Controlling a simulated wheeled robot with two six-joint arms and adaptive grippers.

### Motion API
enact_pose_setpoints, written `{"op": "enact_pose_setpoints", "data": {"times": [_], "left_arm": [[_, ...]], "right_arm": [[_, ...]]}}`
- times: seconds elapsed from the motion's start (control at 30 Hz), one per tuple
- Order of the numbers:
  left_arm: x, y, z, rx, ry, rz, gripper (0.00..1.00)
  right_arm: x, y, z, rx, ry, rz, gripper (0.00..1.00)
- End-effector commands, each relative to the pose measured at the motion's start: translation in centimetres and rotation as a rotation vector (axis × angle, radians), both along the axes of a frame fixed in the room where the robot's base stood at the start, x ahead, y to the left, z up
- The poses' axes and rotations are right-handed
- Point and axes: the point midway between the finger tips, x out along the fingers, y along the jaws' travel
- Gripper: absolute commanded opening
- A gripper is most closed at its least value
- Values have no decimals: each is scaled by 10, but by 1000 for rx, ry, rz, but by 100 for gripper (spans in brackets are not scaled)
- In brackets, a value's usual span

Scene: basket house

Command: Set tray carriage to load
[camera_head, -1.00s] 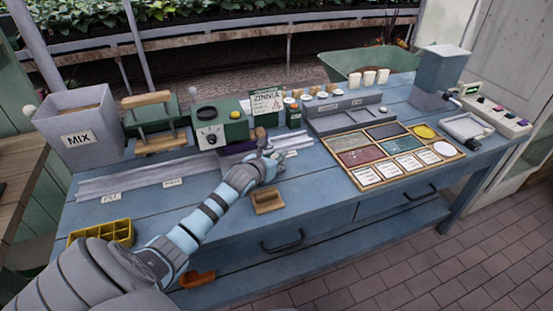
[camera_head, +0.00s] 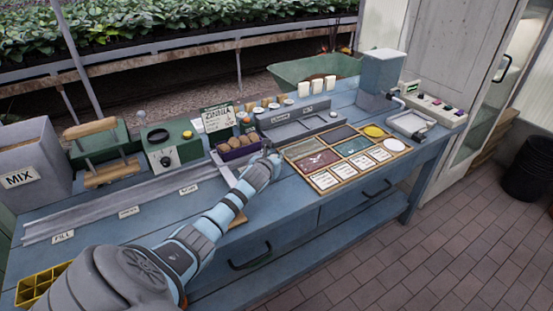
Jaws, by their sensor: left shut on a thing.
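The tray carriage (camera_head: 236,154) shows as a purple tray holding several round brown pieces. It stands on the grey rail (camera_head: 110,203) along the bench, right of the green dial box and in front of the zinnia sign. My left gripper (camera_head: 271,158) is at the carriage's right front side, shut on a part of it that its fingers hide. Labels along the rail's front include FILL (camera_head: 62,237) and further small labels (camera_head: 188,190) too small to read surely. My right gripper is not in view.
The green dial box (camera_head: 172,147) and a green press with wooden bars (camera_head: 104,150) stand behind the rail. A grey MIX bin (camera_head: 30,165) is at left. A wooden-framed seed tray (camera_head: 326,182) lies right of my gripper. A yellow-celled tray (camera_head: 40,286) sits at front left.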

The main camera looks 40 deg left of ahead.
Motion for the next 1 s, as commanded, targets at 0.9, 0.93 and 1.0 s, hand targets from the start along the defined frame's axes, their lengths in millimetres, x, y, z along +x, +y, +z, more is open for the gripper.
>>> {"op": "enact_pose_setpoints", "data": {"times": [0.9, 0.93, 1.0], "left_arm": [[-27, -17, 15, 5, -5, -7, 45], [-34, -21, 19, 5, -5, -7, 45], [-49, -30, 25, 5, -4, -8, 45]], "right_arm": [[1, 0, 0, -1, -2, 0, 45], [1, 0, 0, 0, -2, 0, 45], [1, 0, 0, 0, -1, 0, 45]]}}
